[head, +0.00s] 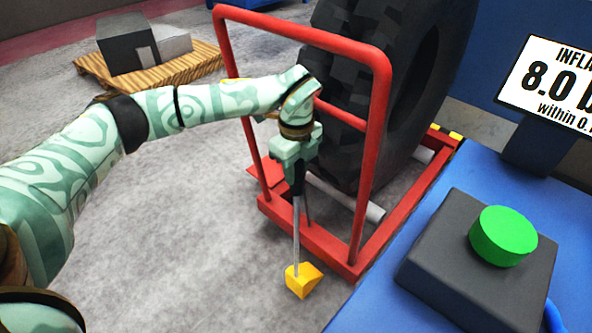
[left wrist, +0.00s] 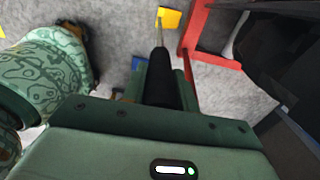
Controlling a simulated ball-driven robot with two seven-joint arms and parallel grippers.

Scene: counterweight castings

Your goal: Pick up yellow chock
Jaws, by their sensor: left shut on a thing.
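The yellow chock (head: 303,281) is a wedge at the lower end of a thin grey rod with a black grip on top. It stands out over the grey floor, just left of the red frame's near corner; I cannot tell whether it touches the floor. My left gripper (head: 296,168) is above it, pointing down and shut on the chock's black grip. In the left wrist view, the black grip (left wrist: 161,82) sits between the fingers, and the yellow chock (left wrist: 171,19) shows at the top. My right gripper is not in view.
A red tubular frame (head: 381,140) stands close beside my left gripper, around a big black tyre (head: 345,100). A blue bench (head: 380,303) with a green button (head: 503,236) and a sign (head: 552,82) is at right. A wooden pallet (head: 190,68) is at back left. The left floor is clear.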

